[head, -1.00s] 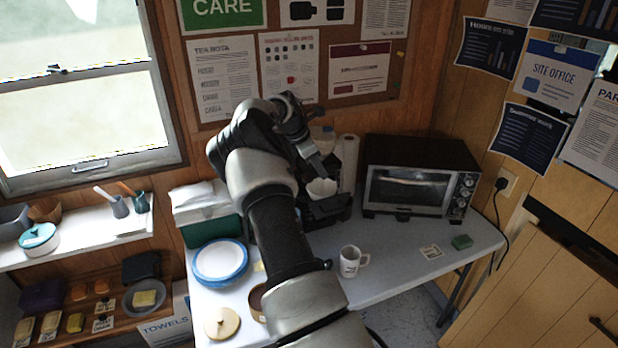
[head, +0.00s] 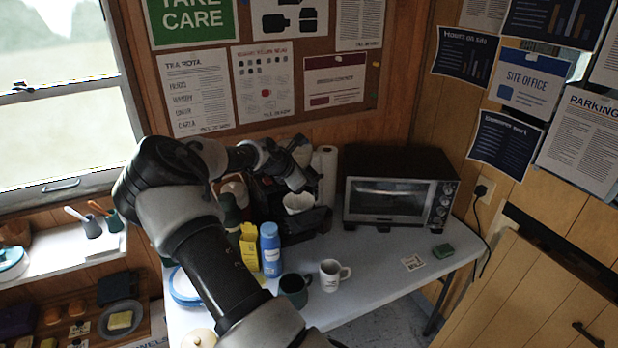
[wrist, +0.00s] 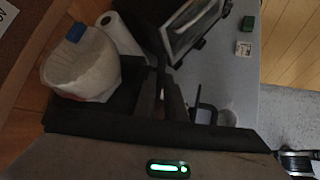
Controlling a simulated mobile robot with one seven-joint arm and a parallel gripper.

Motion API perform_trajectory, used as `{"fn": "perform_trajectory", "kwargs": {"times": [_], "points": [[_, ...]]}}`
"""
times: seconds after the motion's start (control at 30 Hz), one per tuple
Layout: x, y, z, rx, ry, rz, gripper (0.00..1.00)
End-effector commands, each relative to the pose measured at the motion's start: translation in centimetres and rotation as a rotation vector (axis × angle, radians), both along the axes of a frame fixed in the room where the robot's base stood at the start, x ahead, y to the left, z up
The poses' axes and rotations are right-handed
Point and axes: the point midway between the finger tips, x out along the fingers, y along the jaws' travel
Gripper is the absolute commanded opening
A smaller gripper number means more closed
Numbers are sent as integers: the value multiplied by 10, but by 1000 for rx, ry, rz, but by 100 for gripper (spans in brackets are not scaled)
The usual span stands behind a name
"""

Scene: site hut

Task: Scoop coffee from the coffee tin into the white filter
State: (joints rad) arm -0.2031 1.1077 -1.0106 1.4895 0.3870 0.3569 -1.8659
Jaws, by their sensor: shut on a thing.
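The white filter (head: 298,203) sits in the black coffee maker (head: 312,222) at the back of the table. My gripper (head: 296,182) is just above the filter in the head view, pointing down towards it. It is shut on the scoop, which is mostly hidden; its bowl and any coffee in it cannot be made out. In the wrist view my gripper's fingers (wrist: 170,92) are dark and beside the black coffee maker (wrist: 95,112). The coffee tin is hidden behind my arm; a pale round lid (head: 198,338) shows at the bottom edge.
A blue bottle (head: 270,250), yellow packet (head: 249,245), dark green mug (head: 294,290) and white mug (head: 332,275) stand in front. A paper roll (head: 326,170) and toaster oven (head: 392,200) stand right of the coffee maker.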

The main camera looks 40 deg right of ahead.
Motion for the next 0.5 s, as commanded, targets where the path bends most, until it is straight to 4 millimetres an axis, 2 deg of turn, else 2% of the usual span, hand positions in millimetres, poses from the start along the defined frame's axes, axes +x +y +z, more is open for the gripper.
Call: {"fn": "perform_trajectory", "kwargs": {"times": [0.2, 0.5], "points": [[-5, 7, -11, -200, -132, 65, 0], [-6, 10, -8, -354, -229, 153, 0]]}}
